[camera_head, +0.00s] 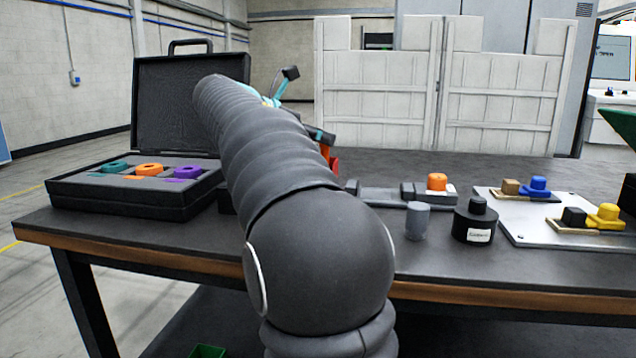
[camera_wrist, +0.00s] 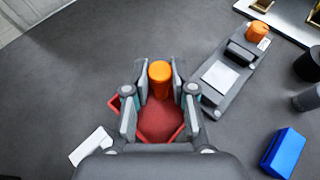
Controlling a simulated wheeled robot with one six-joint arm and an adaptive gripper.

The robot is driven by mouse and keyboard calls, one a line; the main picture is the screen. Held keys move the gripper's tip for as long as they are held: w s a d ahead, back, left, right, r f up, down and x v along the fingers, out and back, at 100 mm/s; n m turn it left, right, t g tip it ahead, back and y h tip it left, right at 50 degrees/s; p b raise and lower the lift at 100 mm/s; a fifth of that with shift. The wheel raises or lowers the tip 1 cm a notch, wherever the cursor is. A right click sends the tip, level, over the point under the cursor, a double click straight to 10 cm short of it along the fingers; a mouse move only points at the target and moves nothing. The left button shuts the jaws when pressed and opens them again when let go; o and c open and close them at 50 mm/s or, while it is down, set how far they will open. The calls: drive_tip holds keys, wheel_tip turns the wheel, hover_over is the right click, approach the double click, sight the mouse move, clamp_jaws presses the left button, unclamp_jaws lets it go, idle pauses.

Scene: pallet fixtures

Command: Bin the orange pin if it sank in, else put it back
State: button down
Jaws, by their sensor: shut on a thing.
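In the wrist view my gripper (camera_wrist: 160,85) is shut on an orange pin (camera_wrist: 159,70), which stands between the two fingertips with its round top showing. A red piece (camera_wrist: 160,120) lies below and between the fingers; part of it also shows beyond the left finger. The pin's lower end is hidden, so I cannot tell whether it touches the red piece or sits in anything. In the head view my arm covers the pin, and only a bit of red (camera_head: 333,163) shows beside it.
A grey fixture (camera_wrist: 228,75) with an orange knob (camera_wrist: 257,30) lies right of my gripper, near a blue block (camera_wrist: 286,152). An open black case (camera_head: 130,205) holds teal, orange and purple rings. A pale plate (camera_head: 520,230) bears parts. A green container (camera_head: 207,351) shows below the table.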

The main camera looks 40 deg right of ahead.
drive_tip(key=shift+f+b, duration=0.55)
drive_tip(key=shift+f, duration=0.45)
drive_tip(key=c, duration=0.9)
unclamp_jaws()
drive_tip(key=v, duration=1.2)
